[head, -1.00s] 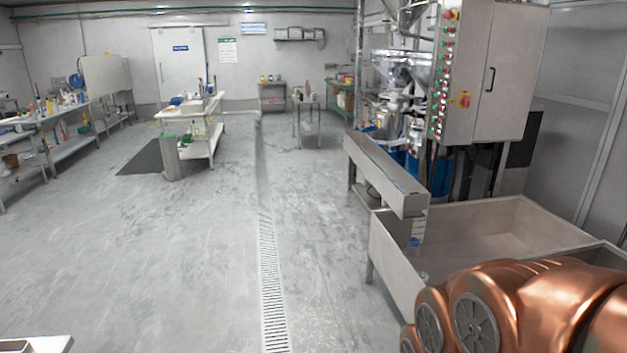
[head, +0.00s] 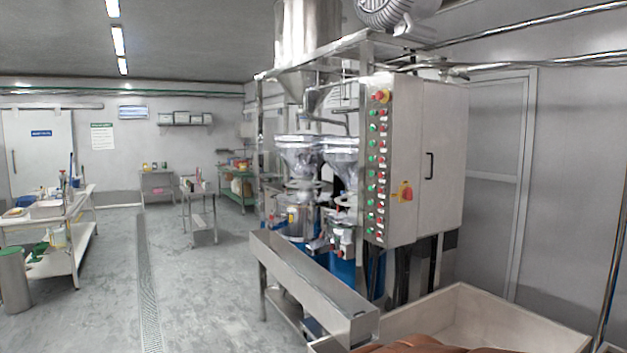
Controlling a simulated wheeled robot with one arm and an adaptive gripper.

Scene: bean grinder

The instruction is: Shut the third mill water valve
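The bean grinder machine stands right of centre, with metal hoppers and mills (head: 300,157) in a steel frame. Its control cabinet (head: 442,160) faces me, with a column of red and green buttons and a red-yellow switch. The mills' water valves are too small to tell apart at this distance, and I cannot pick out the third one. A strip of my copper-coloured arm shows at the bottom edge. My gripper is not in view.
A steel trough (head: 310,290) juts out in front of the mills. A large pale basin (head: 480,325) lies at the lower right. Tables (head: 75,262) stand at the left and back. The floor (head: 195,290) left of the trough is open, with a drain grate.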

